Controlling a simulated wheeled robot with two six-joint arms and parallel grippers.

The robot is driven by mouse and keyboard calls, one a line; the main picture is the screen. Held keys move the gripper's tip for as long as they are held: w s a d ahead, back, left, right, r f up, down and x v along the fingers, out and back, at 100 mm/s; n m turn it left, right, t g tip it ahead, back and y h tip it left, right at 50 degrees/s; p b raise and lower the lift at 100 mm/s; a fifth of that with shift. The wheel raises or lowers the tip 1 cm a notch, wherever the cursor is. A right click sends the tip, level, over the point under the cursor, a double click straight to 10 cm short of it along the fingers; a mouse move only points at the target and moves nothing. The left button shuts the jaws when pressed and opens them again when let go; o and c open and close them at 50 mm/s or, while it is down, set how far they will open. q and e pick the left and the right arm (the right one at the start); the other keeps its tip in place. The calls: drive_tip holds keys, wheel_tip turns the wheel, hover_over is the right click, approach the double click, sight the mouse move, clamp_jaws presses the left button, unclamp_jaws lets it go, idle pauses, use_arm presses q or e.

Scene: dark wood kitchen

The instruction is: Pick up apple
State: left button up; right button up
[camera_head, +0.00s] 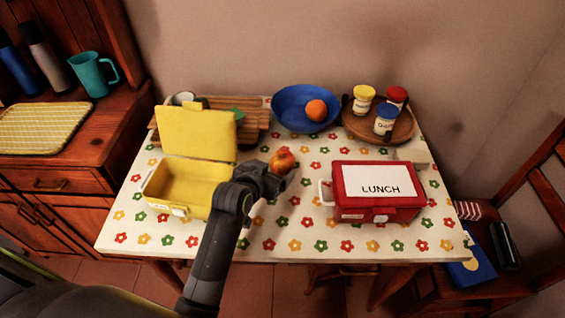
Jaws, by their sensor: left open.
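A red-orange apple (283,161) shows just beyond the jaws of my left gripper (277,176), near the middle of the table. My left gripper is open, with its fingers close to the apple's near side. I cannot tell whether the fingers touch the apple or whether it rests on the cloth, since the gripper hides its lower part. My right gripper is not in view.
An open yellow lunchbox (182,188) stands left of my gripper. A closed red lunchbox (376,212) stands to the right. Behind are a blue bowl (284,102) holding an orange (316,110), a wooden board (253,118) and a round tray (400,131) with jars.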

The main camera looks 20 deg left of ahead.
sight(277, 168)
use_arm(q)
drive_tip(key=shift+d+x, duration=0.2)
drive_tip(key=shift+x, duration=1.1)
drive_tip(key=shift+d+x, duration=0.2)
drive_tip(key=shift+x, duration=1.05)
drive_tip(key=c, duration=1.1)
